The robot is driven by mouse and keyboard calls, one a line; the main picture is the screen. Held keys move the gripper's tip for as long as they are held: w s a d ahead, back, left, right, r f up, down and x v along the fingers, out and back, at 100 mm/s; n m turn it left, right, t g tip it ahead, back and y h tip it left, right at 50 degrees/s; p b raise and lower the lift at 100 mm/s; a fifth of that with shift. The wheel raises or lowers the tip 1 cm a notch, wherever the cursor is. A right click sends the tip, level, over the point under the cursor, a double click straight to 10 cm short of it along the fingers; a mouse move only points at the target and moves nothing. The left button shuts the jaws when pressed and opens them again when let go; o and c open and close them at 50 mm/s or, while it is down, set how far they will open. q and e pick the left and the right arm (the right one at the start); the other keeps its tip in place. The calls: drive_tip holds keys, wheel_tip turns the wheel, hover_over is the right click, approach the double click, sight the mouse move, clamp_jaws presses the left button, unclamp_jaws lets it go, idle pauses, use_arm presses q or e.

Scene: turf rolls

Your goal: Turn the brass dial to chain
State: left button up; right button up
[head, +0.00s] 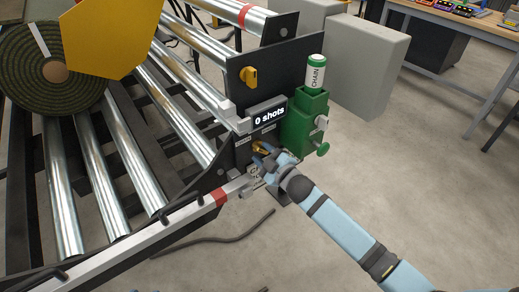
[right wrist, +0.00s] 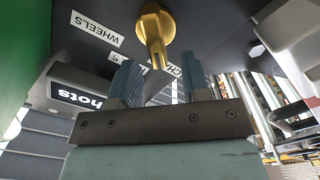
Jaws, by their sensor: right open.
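The brass dial (head: 259,148) is on the dark panel below the "0 shots" display, partly hidden by my right gripper (head: 266,158). In the right wrist view the dial (right wrist: 154,24) is a round brass knob with a pointer, seen upside down. The pointer is directed toward the gap between the fingers of my right gripper (right wrist: 160,84), which are open on either side below its tip. A "WHEELS" label (right wrist: 97,28) lies to one side of the dial. A label starting "CH" (right wrist: 174,70) is partly hidden behind the fingers. My left gripper is not in view.
The "0 shots" display (head: 269,114) sits above the dial. A green holder (head: 305,122) with a canister marked CHAIN (head: 315,72) stands beside it. A yellow knob (head: 250,77) is on the upper panel.

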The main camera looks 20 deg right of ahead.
use_arm(q)
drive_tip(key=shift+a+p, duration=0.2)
drive_tip(key=shift+p, duration=0.6)
use_arm(e)
drive_tip(key=v, duration=1.1)
drive_tip(key=shift+s, duration=0.3)
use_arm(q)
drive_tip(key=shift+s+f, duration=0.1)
